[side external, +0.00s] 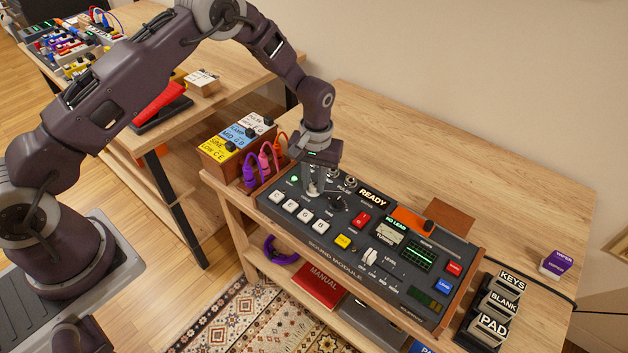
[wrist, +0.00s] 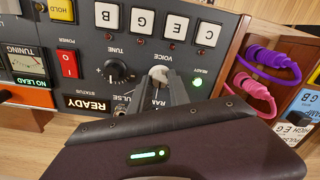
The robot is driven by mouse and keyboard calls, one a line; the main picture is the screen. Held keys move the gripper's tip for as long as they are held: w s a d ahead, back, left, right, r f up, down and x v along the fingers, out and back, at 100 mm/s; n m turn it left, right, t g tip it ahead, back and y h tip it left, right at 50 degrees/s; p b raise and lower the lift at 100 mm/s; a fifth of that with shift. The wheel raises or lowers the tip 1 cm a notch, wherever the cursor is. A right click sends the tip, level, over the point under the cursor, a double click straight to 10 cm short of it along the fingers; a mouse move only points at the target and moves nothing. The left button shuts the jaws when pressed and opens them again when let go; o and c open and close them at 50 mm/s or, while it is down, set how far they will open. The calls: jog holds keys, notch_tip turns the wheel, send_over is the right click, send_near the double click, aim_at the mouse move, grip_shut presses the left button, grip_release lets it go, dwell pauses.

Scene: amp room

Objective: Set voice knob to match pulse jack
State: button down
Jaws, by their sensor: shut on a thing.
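The sound module (side external: 300,236) is a dark panel with wooden ends on the table. In the wrist view, which shows the panel upside down, the pale voice knob (wrist: 160,74) sits beside the green READY light. My gripper (wrist: 170,84) is shut on the voice knob, and its fingers cover part of it. In the side view my gripper (side external: 313,186) reaches down to the panel's upper left and mostly hides the knob. The PULSE label (wrist: 123,104) shows beside a partly covered RAMP label. The pulse jack (side external: 350,182) appears as a metal ring in the side view.
The black tune knob (wrist: 117,71) is close beside the voice knob. Purple and pink plugs (wrist: 262,67) with cables stand by the panel's end, at a colored jack box (side external: 236,150). Labeled blocks (side external: 497,299) stand to the right. The table behind the module is mostly clear.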

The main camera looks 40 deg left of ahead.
aim_at(314, 186)
jog(key=m, duration=0.4)
jog(key=shift+m, duration=2.9)
jog(key=c, duration=1.2)
grip_release()
jog(key=shift+c, duration=0.2)
jog(key=shift+r, duration=0.15)
notch_tip(314, 186, up, 7)
jog(key=shift+s+d+f, duration=0.1)
